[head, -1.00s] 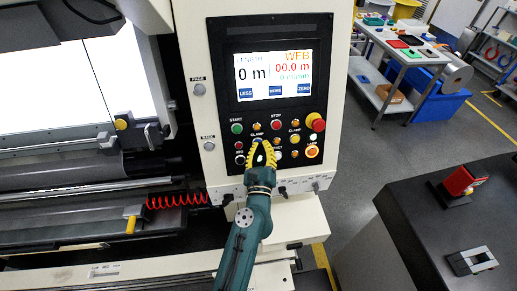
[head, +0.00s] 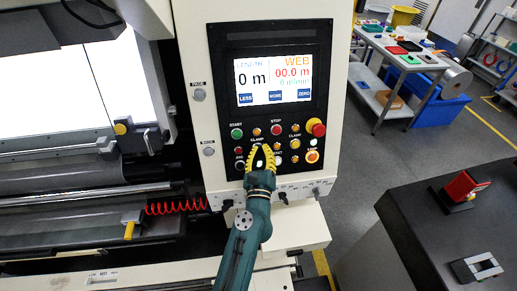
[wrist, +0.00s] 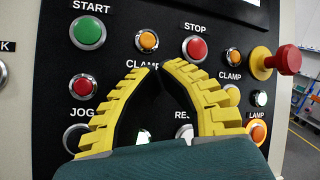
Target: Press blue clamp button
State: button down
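The black control panel (head: 222,115) faces me with several coloured buttons. My gripper (head: 262,147) is in front of its lower left button rows, just below the left CLAMP label. Its yellow fingers curve together, the tips almost meeting, with nothing held between them. In the wrist view my gripper (wrist: 161,68) overlaps the left CLAMP label (wrist: 140,65), and the fingers hide what lies directly below it. An orange button (wrist: 147,40) sits above that label. No blue button is visible; it may be hidden behind the fingers. I cannot tell whether the tips touch the panel.
A green START button (wrist: 88,32), a red STOP button (wrist: 195,47) and a red mushroom knob (wrist: 287,60) surround the fingers. A lit screen (head: 275,77) is above. A dark cabinet (head: 420,205) stands at right, with open floor between.

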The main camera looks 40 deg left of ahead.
dwell(0.5)
jog(key=shift+w+a+f+b, duration=0.25)
jog(key=shift+a+b, duration=0.1)
jog(key=shift+b, duration=0.1)
jog(key=shift+r, duration=0.1)
jog(key=shift+s+d+r+p, duration=0.2)
jog(key=shift+s+d+p, duration=0.05)
jog(key=shift+d+p, duration=0.15)
jog(key=shift+s+d+r+p, duration=0.2)
jog(key=shift+p, duration=0.15)
jog(key=s+d+p, duration=0.1)
jog(key=s+d+r+p, duration=0.1)
jog(key=s+d+p, duration=0.1)
jog(key=d, duration=0.1)
jog(key=shift+r, duration=0.4)
